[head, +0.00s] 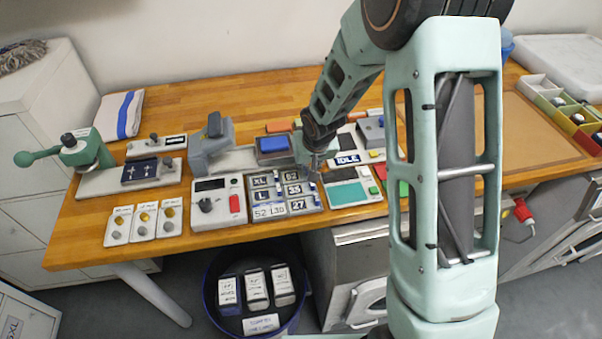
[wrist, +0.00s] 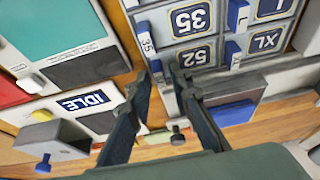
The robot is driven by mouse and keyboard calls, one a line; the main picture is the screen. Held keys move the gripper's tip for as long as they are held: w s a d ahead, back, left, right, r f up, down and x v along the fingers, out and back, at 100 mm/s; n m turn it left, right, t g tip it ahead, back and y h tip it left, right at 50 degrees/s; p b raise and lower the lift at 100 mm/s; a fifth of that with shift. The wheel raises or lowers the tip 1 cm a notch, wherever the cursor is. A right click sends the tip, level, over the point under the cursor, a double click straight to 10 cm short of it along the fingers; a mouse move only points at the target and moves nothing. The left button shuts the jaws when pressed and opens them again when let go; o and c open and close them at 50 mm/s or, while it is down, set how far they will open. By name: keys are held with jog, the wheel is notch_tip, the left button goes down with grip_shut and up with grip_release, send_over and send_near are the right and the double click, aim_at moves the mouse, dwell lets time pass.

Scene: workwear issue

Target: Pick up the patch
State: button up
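The likely patches are small blue-and-white labelled pieces at the grey sorting tray (head: 285,195); I cannot tell which one is meant.
A panel marked IDLE (head: 347,159) and a teal-screened device (head: 347,193) lie right of the tray. A control box with a red switch (head: 218,202) stands left. A grey press (head: 210,145) is behind. A round bin (head: 254,290) stands below the table edge.

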grip_shut()
jog(key=shift+r, duration=0.1)
